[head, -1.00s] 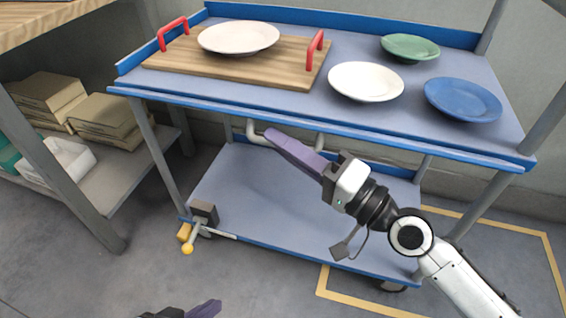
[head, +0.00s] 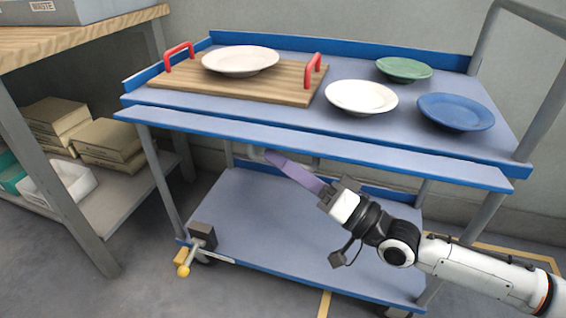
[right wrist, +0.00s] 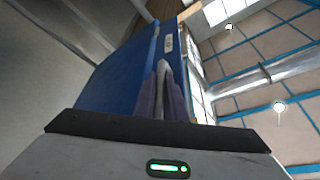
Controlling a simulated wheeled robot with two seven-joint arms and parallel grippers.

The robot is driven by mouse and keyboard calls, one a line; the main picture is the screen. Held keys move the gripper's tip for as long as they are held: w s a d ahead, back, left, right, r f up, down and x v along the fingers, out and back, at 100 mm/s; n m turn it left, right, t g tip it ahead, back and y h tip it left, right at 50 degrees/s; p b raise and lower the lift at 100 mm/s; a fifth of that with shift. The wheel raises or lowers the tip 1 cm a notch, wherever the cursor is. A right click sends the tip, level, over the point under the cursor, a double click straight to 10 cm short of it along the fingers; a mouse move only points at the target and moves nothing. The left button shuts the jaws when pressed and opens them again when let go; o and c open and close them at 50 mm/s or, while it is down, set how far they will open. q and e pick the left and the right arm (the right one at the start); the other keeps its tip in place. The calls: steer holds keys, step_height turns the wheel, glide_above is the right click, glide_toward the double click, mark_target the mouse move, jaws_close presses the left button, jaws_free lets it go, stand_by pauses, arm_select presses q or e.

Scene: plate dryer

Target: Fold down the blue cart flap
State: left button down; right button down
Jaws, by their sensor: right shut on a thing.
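The blue cart flap (head: 330,153) is the long strip along the front of the cart's top shelf in the head view. It stands out from the shelf edge, with a dark gap behind it. My right gripper (head: 270,158) is under the flap, left of its middle, with its purple fingers at a light grey bar (head: 254,152). In the right wrist view the fingers (right wrist: 163,95) are shut on this bar (right wrist: 163,72), beside a blue panel (right wrist: 118,72). How the bar joins the flap is hidden. My left gripper is out of view.
The cart top (head: 300,116) carries a wooden tray (head: 225,88) with red handles and a white plate (head: 240,60), plus white (head: 361,97), green (head: 404,69) and blue (head: 455,111) plates. The lower shelf (head: 270,230) is bare. A workbench (head: 80,42) stands left.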

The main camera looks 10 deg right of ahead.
steer(key=shift+r, duration=0.1)
steer(key=c, duration=2.1)
jaws_free()
